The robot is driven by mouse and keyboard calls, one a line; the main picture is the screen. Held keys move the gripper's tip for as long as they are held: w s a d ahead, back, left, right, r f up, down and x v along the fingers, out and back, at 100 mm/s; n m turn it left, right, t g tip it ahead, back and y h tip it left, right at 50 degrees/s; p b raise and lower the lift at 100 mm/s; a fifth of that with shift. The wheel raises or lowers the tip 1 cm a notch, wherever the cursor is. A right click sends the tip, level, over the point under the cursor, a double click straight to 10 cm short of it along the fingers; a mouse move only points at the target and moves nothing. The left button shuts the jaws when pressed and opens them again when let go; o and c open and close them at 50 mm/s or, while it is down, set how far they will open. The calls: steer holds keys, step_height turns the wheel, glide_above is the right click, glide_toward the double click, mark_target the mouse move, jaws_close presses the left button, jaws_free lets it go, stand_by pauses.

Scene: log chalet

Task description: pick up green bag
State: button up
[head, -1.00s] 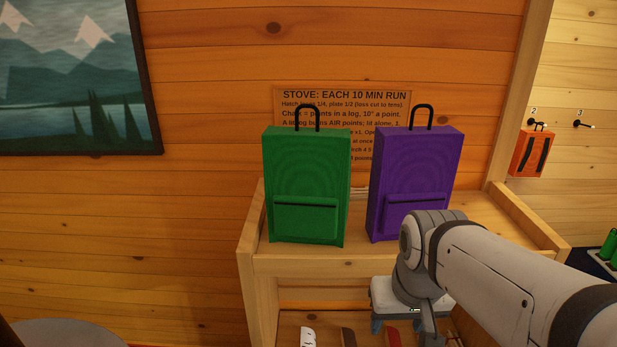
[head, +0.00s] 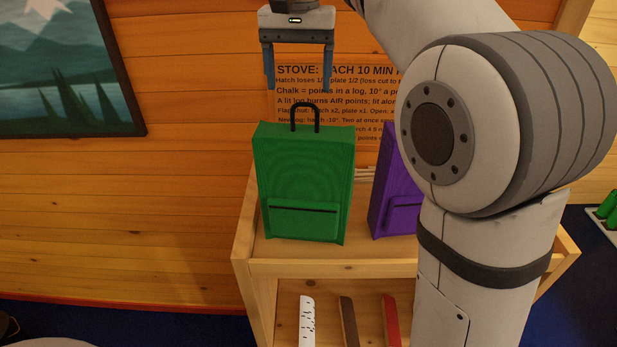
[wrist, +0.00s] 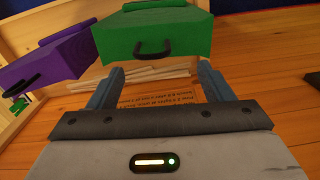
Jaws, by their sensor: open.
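The green bag (head: 305,180) stands upright on the top of a wooden shelf unit, its black handle loop (head: 305,117) sticking up. My gripper (head: 299,82) is above the bag in the head view, pointing down with its two blue-grey fingers spread and nothing between them. In the wrist view the green bag (wrist: 180,35) is ahead of the open fingers (wrist: 160,75), and its black handle (wrist: 154,50) shows between and beyond the tips. The handle looks apart from both fingers.
A purple bag (head: 390,190) stands close to the right of the green one, partly hidden by my arm. A wooden sign (head: 335,90) hangs on the wall behind. The shelf's (head: 330,268) front lip runs below the bags, with several strips lower down.

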mark_target(305, 131)
steer(key=f, duration=0.4)
steer(key=d+f, duration=0.1)
steer(key=f, duration=0.1)
steer(key=shift+s, duration=0.4)
steer(key=shift+w+f, duration=0.1)
steer(key=shift+f, duration=0.4)
steer(key=shift+c, duration=0.4)
jaws_close()
